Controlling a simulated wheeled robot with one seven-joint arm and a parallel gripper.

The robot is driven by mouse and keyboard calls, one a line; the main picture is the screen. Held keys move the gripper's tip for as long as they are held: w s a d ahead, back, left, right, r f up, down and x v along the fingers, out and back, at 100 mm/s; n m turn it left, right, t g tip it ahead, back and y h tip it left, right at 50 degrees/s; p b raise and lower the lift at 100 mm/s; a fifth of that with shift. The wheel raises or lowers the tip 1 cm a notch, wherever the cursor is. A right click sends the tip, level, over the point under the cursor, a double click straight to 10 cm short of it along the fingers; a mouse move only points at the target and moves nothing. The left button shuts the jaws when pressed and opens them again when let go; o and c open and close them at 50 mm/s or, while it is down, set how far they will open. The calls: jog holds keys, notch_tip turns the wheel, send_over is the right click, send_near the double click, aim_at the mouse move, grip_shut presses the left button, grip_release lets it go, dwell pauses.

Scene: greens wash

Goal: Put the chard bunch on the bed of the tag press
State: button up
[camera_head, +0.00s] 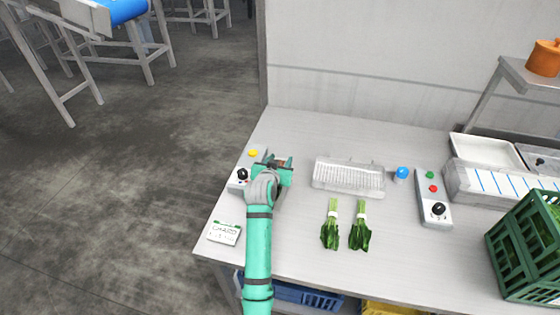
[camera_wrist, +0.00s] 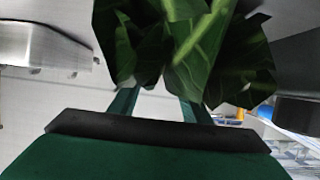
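My gripper (camera_head: 274,168) is over the left part of the steel table, above a grey device with a yellow button and a black knob (camera_head: 242,174), which looks like the tag press. In the wrist view, a bunch of dark green leaves with pale veins, which I take as the chard bunch (camera_wrist: 190,45), fills the space at my gripper's fingers (camera_wrist: 158,105). The fingers appear shut on it. In the head view the bunch is hidden by my gripper, so whether it touches the press cannot be told.
Two leafy bunches (camera_head: 330,228) (camera_head: 360,230) lie on the table (camera_head: 290,235) below a white ribbed tray (camera_head: 348,176). A chard card (camera_head: 224,231) lies at front left. A control box (camera_head: 434,200) and a green crate (camera_head: 528,245) stand to the right.

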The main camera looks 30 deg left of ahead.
jog(key=shift+r, duration=0.1)
jog(key=shift+r, duration=0.4)
jog(key=v, duration=1.2)
jog(key=shift+r, duration=0.15)
